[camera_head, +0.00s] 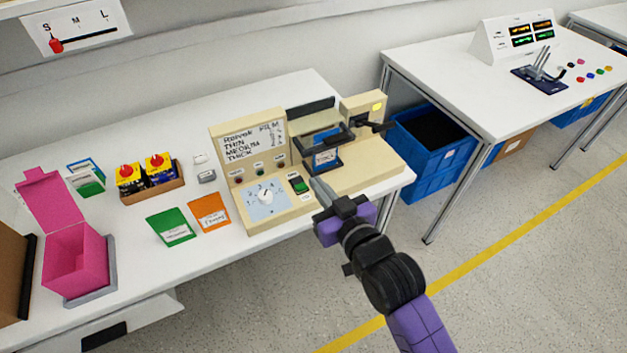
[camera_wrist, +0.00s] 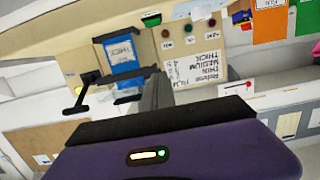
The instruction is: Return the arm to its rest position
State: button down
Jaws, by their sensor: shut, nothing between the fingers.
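My gripper (camera_head: 322,188) is shut and empty at the end of my purple and black arm, which reaches in from the lower right of the head view. Its fingers are at the right front of the beige control panel (camera_head: 240,151), close to the green rocker switch (camera_head: 299,184); I cannot tell whether they touch anything. The white rotary knob (camera_head: 266,197) sits on the panel's dial plate, left of the gripper and apart from it. In the wrist view, the shut fingers (camera_wrist: 157,92) point at the panel, which appears upside down.
A beige machine with a blue labelled pack (camera_head: 326,158) stands just behind the gripper. Blue bins (camera_head: 432,145) stand under the right table. Floor right of my arm is clear.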

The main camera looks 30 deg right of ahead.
jog(key=shift+r, duration=0.15)
dwell(0.4)
jog(key=s+r+t, duration=0.2)
jog(key=s+r, duration=0.2)
jog(key=s+a+f+g, duration=0.1)
jog(key=s+f+g, duration=0.2)
jog(key=s, duration=2.8)
jog(key=shift+f, duration=0.1)
